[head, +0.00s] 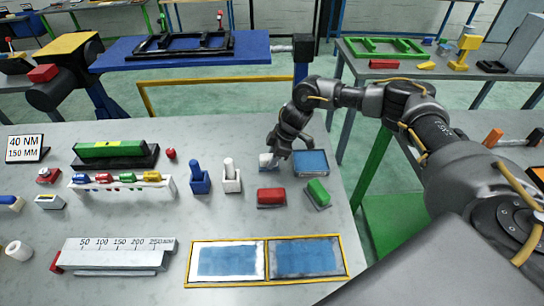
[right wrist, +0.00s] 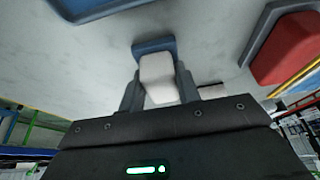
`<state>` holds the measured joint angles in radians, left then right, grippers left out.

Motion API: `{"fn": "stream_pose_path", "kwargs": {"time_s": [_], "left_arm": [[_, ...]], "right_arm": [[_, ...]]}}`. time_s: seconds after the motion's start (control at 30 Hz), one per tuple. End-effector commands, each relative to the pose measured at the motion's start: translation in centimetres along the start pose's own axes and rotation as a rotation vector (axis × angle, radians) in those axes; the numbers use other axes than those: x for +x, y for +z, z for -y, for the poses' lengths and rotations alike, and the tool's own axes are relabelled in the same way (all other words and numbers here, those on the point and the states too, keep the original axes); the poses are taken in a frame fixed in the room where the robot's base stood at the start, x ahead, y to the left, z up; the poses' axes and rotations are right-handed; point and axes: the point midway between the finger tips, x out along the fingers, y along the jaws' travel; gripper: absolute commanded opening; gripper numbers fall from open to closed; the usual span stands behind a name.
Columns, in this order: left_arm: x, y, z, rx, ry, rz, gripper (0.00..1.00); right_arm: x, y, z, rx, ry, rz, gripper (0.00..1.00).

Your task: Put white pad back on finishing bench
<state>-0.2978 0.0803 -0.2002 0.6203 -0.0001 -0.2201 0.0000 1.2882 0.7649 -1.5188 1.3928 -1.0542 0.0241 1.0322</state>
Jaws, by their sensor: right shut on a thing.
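The white pad (head: 267,160) is a small white block. It is between the fingers of my right gripper (head: 273,155), low over the finishing bench (head: 215,140). In the right wrist view the white pad (right wrist: 158,80) shows a blue part at its far end, and the fingers of my right gripper (right wrist: 158,92) are shut on its two sides. I cannot tell whether the pad touches the bench. My left gripper is not in view.
A blue-topped tray (head: 310,162) lies just right of the held pad. A red pad (head: 271,196) and a green pad (head: 318,193) lie in front. A white holder (head: 231,178) and a blue holder (head: 199,180) stand left. A yellow-framed panel (head: 266,240) lies at the front.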

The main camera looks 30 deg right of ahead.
Motion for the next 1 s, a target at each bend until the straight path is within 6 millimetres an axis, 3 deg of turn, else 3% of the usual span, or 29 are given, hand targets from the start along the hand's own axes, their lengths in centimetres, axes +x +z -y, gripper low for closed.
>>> {"fn": "stream_pose_path", "kwargs": {"time_s": [0.3,0.33,0.47,0.8,1.0], "left_arm": [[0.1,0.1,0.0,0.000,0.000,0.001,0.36],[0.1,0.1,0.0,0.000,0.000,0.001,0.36],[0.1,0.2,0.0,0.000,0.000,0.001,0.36],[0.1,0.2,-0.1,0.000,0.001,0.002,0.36],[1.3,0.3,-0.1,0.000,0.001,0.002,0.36]], "right_arm": [[0.4,0.1,0.0,0.000,-0.001,0.000,0.14],[0.3,0.1,0.0,0.000,-0.001,0.000,0.36],[0.3,0.1,0.0,0.000,-0.001,0.001,0.54],[-0.3,0.0,0.0,0.000,0.001,0.000,0.54],[-3.5,0.1,-0.1,-0.001,0.004,-0.003,0.54]]}}
